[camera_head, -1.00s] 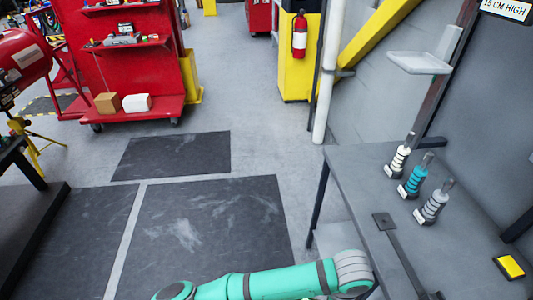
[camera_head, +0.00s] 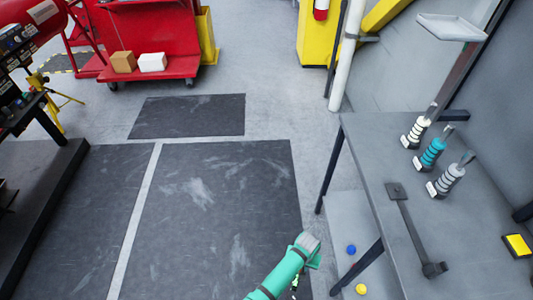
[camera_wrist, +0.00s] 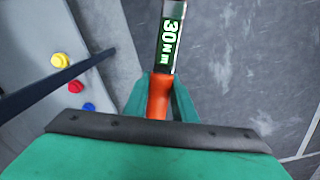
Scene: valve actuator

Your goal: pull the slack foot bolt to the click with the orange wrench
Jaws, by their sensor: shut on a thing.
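My gripper (camera_wrist: 160,92) is shut on the orange handle of a wrench (camera_wrist: 158,106) in the wrist view. The wrench's dark shaft points away from the gripper and carries a lit green-and-white "30 Nm" marking. The wrench head is cut off at the top edge. In the head view only part of my green arm shows at the bottom, and I cannot make out the gripper or wrench there. No foot bolt can be made out in either view.
A grey table (camera_head: 375,150) at right bears white, teal and grey ringed posts (camera_head: 433,152), a long dark tool (camera_head: 410,225) and a yellow block (camera_head: 517,245). Blue (camera_head: 351,250) and yellow (camera_head: 361,289) knobs sit low beside its leg. The matted floor (camera_head: 215,215) is clear.

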